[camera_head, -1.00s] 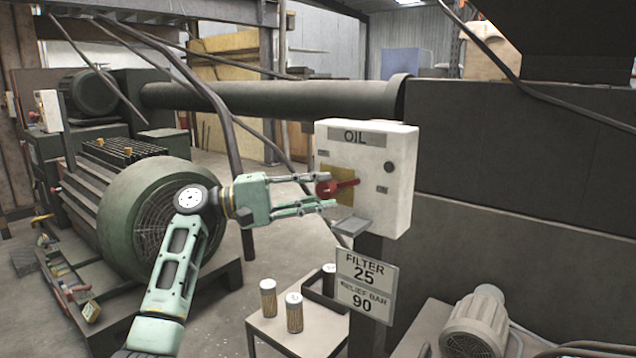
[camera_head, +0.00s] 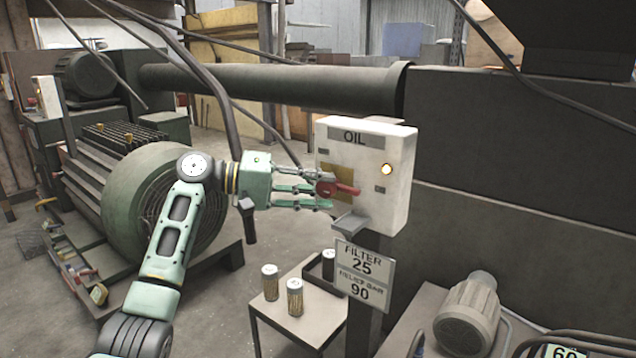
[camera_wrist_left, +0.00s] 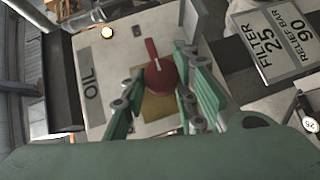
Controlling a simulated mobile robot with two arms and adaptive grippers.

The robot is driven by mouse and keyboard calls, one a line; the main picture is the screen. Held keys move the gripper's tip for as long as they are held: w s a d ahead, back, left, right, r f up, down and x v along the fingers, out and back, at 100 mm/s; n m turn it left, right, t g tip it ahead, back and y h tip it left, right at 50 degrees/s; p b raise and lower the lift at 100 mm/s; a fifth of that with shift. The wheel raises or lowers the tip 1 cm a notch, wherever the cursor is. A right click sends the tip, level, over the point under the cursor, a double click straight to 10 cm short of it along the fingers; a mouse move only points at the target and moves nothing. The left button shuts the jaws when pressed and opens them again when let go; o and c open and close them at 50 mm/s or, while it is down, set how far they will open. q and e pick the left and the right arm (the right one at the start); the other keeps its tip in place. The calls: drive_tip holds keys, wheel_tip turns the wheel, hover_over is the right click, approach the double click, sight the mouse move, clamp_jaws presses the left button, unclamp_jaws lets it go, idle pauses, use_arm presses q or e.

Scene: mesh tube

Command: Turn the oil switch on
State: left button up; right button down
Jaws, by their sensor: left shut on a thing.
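The oil switch box (camera_head: 398,190) is a white box marked OIL on a dark post. Its red switch handle (camera_head: 346,190) sits on a yellow plate (camera_head: 337,172). A round lamp (camera_head: 387,169) on the box face glows orange-white. My left gripper (camera_head: 322,192) is at the handle from the left, its fingers closed around the red handle. In the left wrist view the red handle (camera_wrist_left: 160,72) lies between the green fingers, its tip pointing toward the box's lamp side. The fingers hide part of it. My right gripper is not in view.
A sign reading FILTER 25, RELIEF BAR 90 (camera_head: 364,272) hangs on the post below the box. A small table (camera_head: 283,325) with several filter canisters stands below. A large green motor (camera_head: 150,200) is behind my left arm. A grey motor (camera_head: 468,312) is at lower right.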

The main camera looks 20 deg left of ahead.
use_arm(q)
drive_tip(key=shift+a+r, duration=0.1)
drive_tip(key=shift+r, duration=0.45)
drive_tip(key=o, duration=1)
drive_tip(key=shift+f, duration=0.1)
drive_tip(key=shift+f, duration=0.2)
drive_tip(key=v, duration=1.2)
